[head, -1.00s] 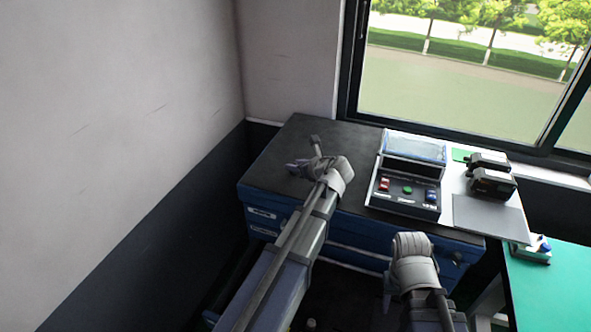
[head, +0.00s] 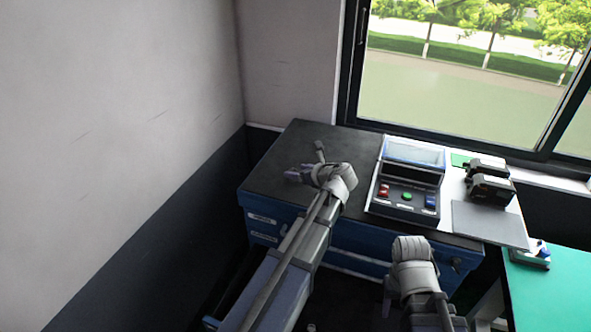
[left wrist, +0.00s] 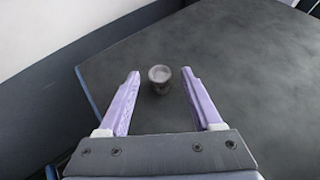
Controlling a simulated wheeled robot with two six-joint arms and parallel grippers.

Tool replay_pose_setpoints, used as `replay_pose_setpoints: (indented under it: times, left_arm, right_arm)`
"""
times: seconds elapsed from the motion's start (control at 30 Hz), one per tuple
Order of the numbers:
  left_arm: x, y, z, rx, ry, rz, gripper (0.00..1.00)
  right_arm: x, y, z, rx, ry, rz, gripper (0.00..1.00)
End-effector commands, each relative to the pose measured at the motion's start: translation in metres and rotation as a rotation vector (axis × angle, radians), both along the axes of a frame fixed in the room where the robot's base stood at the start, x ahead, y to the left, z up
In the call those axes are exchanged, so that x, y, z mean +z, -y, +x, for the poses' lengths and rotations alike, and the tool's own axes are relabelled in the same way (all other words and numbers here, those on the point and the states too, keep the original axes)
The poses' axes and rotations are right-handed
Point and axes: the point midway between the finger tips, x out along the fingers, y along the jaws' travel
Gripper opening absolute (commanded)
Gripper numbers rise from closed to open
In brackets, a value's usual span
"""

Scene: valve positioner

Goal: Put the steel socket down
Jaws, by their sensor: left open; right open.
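The steel socket (left wrist: 159,78) is a small grey round piece with a pale top. In the left wrist view it stands upright on the dark bench top (left wrist: 240,75). My left gripper (left wrist: 160,73) is open, with one purple finger on each side of the socket and a visible gap to both. In the head view my left gripper (head: 305,163) is low over the left part of the bench top; I cannot make out the socket there. My right gripper (head: 388,292) hangs in front of the bench, away from the socket, its fingers mostly hidden.
A control box (head: 405,196) with red, green and blue buttons stands right of my left gripper. Dark devices (head: 490,182) and a grey plate (head: 490,223) lie further right. A green table (head: 550,290) is at the lower right. The bench's back left is clear.

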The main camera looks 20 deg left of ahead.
Motion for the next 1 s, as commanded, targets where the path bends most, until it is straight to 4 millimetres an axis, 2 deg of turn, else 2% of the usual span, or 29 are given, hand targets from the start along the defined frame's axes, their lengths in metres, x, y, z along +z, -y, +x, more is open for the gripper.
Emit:
replay_pose_setpoints:
  times: [0.03,0.2,0.5,0.87,1.0]
  left_arm:
    - [0.011,0.009,-0.007,-0.004,0.0,0.0,0.66]
    - [0.029,0.036,-0.023,-0.004,0.0,0.001,0.66]
    - [0.048,0.071,-0.043,-0.002,0.001,0.001,0.66]
    - [0.047,0.08,-0.05,0.014,0.013,-0.023,0.66]
    - [0.027,0.097,-0.075,0.138,0.114,-0.211,0.66]
  right_arm:
    - [0.011,0.0,0.0,0.0,0.0,0.0,0.5]
    - [0.029,0.0,0.0,0.0,0.0,0.0,0.5]
    - [0.047,0.0,0.0,0.0,0.0,0.0,0.5]
    - [0.05,0.0,0.0,0.0,0.0,0.0,0.5]
    - [0.05,0.0,0.0,0.0,0.0,0.0,0.5]
